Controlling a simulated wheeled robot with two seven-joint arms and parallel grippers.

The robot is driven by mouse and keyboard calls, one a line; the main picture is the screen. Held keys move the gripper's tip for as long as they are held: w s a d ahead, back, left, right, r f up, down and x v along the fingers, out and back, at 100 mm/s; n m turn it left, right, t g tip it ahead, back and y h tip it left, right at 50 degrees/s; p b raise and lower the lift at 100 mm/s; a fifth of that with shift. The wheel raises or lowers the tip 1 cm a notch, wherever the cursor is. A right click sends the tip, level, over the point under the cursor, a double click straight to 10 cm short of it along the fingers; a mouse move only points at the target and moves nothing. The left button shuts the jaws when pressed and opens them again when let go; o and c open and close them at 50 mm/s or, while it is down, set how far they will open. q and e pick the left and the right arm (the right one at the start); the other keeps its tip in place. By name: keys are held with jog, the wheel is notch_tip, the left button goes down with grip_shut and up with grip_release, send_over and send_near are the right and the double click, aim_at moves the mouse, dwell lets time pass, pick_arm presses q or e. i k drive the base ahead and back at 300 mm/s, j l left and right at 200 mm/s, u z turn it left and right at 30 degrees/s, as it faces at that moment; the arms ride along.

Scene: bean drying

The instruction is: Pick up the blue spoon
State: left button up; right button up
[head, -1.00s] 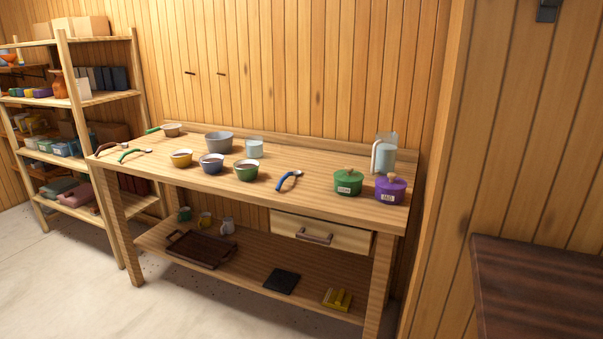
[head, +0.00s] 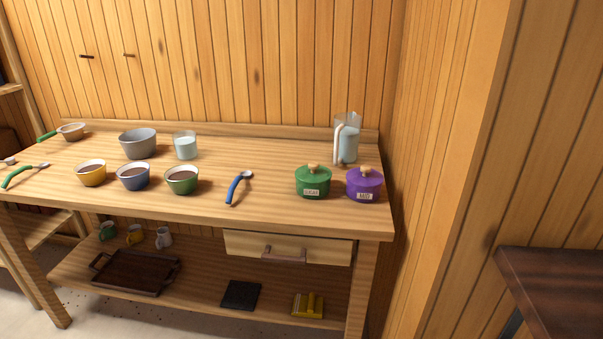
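The blue spoon (head: 235,188) lies on the wooden workbench (head: 270,200), near its front edge. Its blue handle points to the front and its metal bowl end points to the back right. It lies between the green bowl and the green lidded pot, touching neither. Neither of my grippers shows in the head view.
Left of the spoon are a green bowl (head: 182,182), a blue bowl (head: 133,178) and a yellow bowl (head: 91,175). Right of it are a green pot (head: 313,184), a purple pot (head: 364,186) and a pitcher (head: 347,140). A dark table (head: 560,275) stands at the right.

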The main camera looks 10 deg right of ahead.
aim_at(246, 175)
jog(key=i+j+z, duration=0.1)
jog(key=i+z, duration=0.3)
jog(key=i+j+z, duration=0.15)
jog(key=z, duration=0.2)
jog(key=i+j+z, duration=0.4)
jog(key=k+l, duration=0.05)
jog(key=l, duration=0.05)
